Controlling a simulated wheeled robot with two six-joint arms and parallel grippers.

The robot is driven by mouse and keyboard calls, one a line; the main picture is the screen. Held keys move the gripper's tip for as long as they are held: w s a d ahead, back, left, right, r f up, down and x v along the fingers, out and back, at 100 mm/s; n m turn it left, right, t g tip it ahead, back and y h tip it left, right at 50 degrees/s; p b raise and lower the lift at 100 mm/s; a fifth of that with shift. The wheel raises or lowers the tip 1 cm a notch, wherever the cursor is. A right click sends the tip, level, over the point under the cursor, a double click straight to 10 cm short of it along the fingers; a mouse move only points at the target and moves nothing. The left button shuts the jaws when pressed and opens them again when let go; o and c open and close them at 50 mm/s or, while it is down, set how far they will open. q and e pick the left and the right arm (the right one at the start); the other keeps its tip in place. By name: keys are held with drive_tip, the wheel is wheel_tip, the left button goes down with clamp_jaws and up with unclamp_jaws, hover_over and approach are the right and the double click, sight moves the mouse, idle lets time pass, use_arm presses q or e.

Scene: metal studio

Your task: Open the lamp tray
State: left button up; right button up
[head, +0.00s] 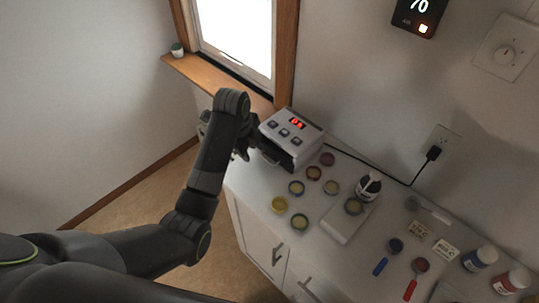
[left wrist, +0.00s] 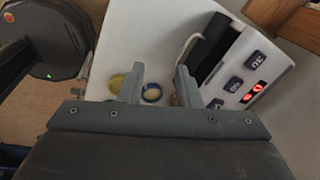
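The lamp (head: 291,136) is a white box with a red lit display and several dark buttons, at the back left of the white counter by the window. It also shows at the upper right in the left wrist view (left wrist: 249,68). A dark slot (left wrist: 212,48) runs along its front, with a pale curved piece, perhaps the tray handle (left wrist: 187,47), in front. My left gripper (left wrist: 160,84) is open, with nothing between its fingers, close in front of the lamp. In the head view the arm partly hides it. My right gripper is not in view.
Several small round pots, including a yellow one (head: 279,204), stand in front of the lamp. Blue-handled (head: 380,267) and red-handled (head: 410,288) tools lie farther right. A black cord runs along the wall.

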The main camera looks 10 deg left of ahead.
use_arm(q)
wheel_tip(320, 180, up, 6)
drive_tip(key=w+d+m, duration=0.3)
drive_tip(key=m, duration=0.1)
approach(269, 162)
drive_tip(key=f, duration=0.2)
drive_tip(key=w+f, duration=0.1)
drive_tip(key=f, duration=0.4)
drive_tip(key=shift+w+d+f+b, duration=0.2)
drive_tip(key=shift+d+f+b, duration=0.05)
drive_tip(key=shift+d+b, duration=0.1)
clamp_jaws()
